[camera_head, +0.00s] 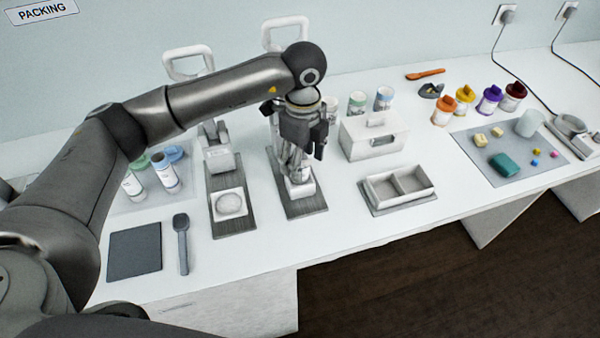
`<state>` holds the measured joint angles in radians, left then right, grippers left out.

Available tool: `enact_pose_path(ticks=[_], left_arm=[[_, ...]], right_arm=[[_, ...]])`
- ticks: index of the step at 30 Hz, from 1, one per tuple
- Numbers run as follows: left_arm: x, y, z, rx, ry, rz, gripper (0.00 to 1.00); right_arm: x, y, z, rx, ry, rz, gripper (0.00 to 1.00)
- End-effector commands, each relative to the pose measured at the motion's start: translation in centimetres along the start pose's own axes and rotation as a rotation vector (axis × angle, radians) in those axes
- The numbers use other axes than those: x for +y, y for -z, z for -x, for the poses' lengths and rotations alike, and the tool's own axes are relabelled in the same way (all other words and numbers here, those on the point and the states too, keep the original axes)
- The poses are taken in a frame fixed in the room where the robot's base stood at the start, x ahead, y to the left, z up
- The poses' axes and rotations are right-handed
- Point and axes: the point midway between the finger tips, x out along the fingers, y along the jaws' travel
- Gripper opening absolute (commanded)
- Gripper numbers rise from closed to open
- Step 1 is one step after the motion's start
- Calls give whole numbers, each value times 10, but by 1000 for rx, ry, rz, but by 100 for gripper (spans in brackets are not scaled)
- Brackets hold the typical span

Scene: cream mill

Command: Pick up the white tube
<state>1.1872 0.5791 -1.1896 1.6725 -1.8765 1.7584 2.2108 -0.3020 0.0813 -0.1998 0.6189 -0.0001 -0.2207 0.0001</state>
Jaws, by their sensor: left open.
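Several white tubes stand on the bench, and I cannot tell which one is meant. One white tube (330,108) stands just behind and right of my left gripper; others stand beside it with a green top (357,101) and a blue top (383,98). Two more, with a green cap (132,184) and a blue cap (165,172), stand at the left, partly behind my arm. My left gripper (298,168) is open, pointing down over a white block (300,188) on a dark board. The fingers overlap the block in the picture; contact is unclear. My right gripper is out of view.
Two presses with white handles (188,56) stand at the back. A white lidded box (372,137) and a two-part tray (396,187) lie right of the gripper. A grey mat (508,165) holds small coloured pieces. A dark slab (134,251) and spoon (181,243) lie front left.

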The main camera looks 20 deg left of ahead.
Motion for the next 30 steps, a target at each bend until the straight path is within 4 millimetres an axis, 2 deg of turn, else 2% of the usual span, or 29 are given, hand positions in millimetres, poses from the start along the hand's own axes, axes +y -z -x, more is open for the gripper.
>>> enact_pose_path(ticks=[2, 7, 15, 26, 27, 30], left_arm=[[3, -2, -7, 1, -4, 1, 59], [2, -1, -29, 1, -2, 0, 59], [2, -1, -33, 0, 1, 0, 59], [2, -1, -32, 0, 1, 0, 13], [2, -1, -32, 0, 1, 0, 10], [2, -1, -32, 0, 1, 0, 9]], right_arm=[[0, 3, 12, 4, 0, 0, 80], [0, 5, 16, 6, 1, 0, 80], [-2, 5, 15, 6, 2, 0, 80], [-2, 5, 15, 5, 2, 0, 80], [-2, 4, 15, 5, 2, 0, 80], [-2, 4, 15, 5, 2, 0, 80]])
